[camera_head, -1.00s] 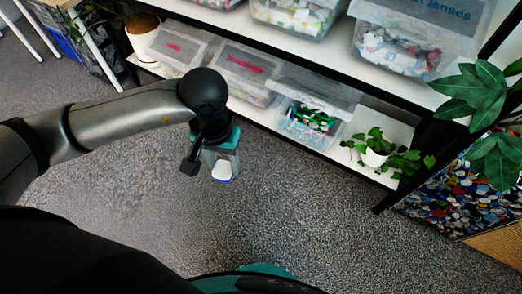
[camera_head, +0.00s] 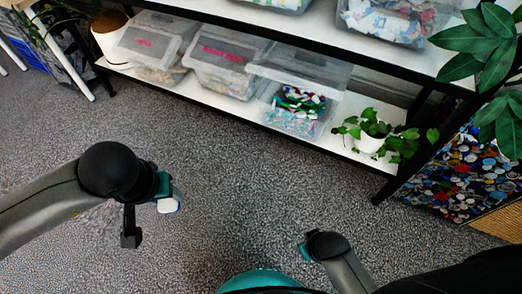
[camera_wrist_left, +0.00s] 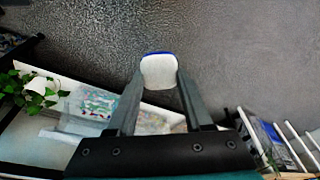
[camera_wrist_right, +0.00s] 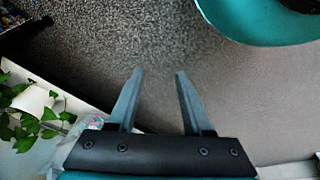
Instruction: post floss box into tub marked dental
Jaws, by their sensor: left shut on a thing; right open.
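The floss box (camera_head: 168,205) is small and white with a blue edge. My left gripper (camera_head: 166,192) is shut on it, over the carpet and apart from the shelf. In the left wrist view the box (camera_wrist_left: 158,71) sits between the fingertips. My right gripper (camera_wrist_right: 157,76) is open and empty; in the head view it shows at the bottom. On the lower shelf stand clear tubs: a left tub (camera_head: 150,57) and a middle tub (camera_head: 222,77) with pink labels, and a right tub (camera_head: 290,121) with colourful contents and a raised or tilted lid. I cannot read which is marked dental.
The white lower shelf (camera_head: 340,150) has a dark front edge. A potted ivy (camera_head: 370,138) stands right of the right tub. More tubs fill the shelf above. A large-leaved plant (camera_head: 485,50) hangs at the right. Bare carpet (camera_head: 240,185) lies before the shelf.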

